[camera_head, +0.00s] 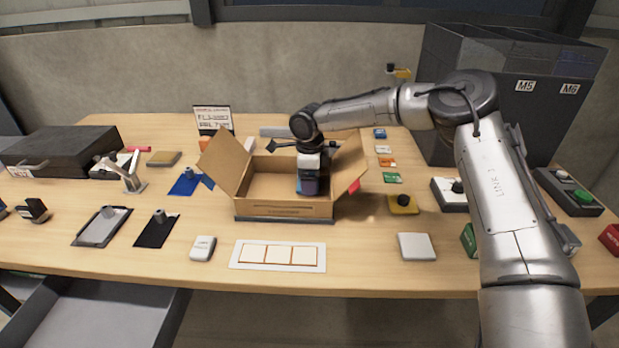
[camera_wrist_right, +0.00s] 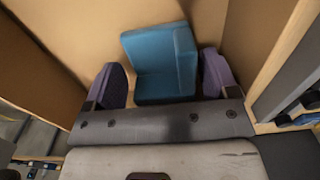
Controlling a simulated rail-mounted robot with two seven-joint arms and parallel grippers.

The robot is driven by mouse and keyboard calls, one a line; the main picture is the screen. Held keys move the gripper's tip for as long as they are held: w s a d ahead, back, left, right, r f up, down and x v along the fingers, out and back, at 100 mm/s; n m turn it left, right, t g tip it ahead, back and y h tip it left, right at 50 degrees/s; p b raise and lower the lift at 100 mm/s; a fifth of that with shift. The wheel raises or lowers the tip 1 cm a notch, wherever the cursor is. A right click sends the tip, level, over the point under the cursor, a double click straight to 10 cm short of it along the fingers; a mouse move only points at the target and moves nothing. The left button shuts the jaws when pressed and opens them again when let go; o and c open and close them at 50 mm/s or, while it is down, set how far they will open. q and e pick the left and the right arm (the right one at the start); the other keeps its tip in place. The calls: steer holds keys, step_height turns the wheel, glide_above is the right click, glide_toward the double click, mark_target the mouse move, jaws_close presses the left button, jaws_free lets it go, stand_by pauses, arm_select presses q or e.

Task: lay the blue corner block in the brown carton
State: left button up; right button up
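The brown carton (camera_head: 285,209) stands open on the table, its side flaps spread outward. My right gripper (camera_head: 309,186) reaches down into its right half. In the right wrist view the blue corner block (camera_wrist_right: 160,66), an L-shaped piece, lies between the two purple fingertips of my right gripper (camera_wrist_right: 164,80). Narrow gaps seem to show between the block and the fingers, so the gripper looks slightly open around it. The tan carton floor and walls surround the block. In the head view the gripper and carton wall largely hide the block. My left gripper is not in view.
A white card with three framed squares (camera_head: 278,255) lies in front of the carton. A yellow block with a black knob (camera_head: 403,204) and a white square block (camera_head: 416,246) are to the right. A blue piece (camera_head: 187,183) lies to the left. Dark bins (camera_head: 500,90) stand at the back right.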

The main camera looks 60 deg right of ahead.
steer(key=shift+o, duration=0.7)
steer(key=shift+r, duration=0.1)
step_height(320, 180, up, 12)
steer(key=p, duration=0.5)
